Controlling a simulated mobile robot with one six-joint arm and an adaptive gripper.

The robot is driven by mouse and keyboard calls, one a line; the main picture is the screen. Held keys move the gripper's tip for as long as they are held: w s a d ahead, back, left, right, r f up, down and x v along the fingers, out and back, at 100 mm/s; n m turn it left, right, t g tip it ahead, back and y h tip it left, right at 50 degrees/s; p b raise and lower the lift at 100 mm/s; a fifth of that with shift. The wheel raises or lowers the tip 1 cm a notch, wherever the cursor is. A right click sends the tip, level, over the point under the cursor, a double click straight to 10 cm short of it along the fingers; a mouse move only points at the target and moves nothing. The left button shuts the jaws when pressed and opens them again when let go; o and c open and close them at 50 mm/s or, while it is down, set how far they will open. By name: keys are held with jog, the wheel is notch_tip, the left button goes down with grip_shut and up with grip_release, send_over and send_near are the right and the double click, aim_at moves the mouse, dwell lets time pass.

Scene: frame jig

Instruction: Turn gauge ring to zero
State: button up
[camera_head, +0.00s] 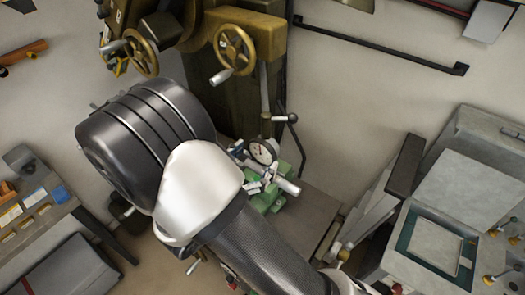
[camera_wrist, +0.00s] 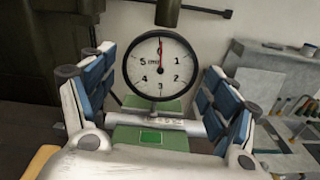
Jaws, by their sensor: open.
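The gauge (camera_wrist: 160,64) has a white dial, a black ring around it and a red needle pointing straight up near the 0. It faces the wrist camera squarely, between and beyond the fingers. In the head view the gauge (camera_head: 262,152) stands above a green fixture (camera_head: 268,198). My gripper (camera_wrist: 157,110) is open, with one blue-padded finger on each side of the dial. The fingers look apart from the ring, with a gap on both sides.
A brown machine with brass handwheels (camera_head: 235,50) stands behind the gauge. A silver cylinder (camera_wrist: 160,120) lies across just below the dial, above the green fixture. A grey bench (camera_head: 450,200) is at right, and a bench with small boxes (camera_head: 35,212) is at left.

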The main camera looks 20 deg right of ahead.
jog(key=v, duration=0.5)
jog(key=shift+s+a, duration=0.25)
jog(key=shift+a, duration=0.05)
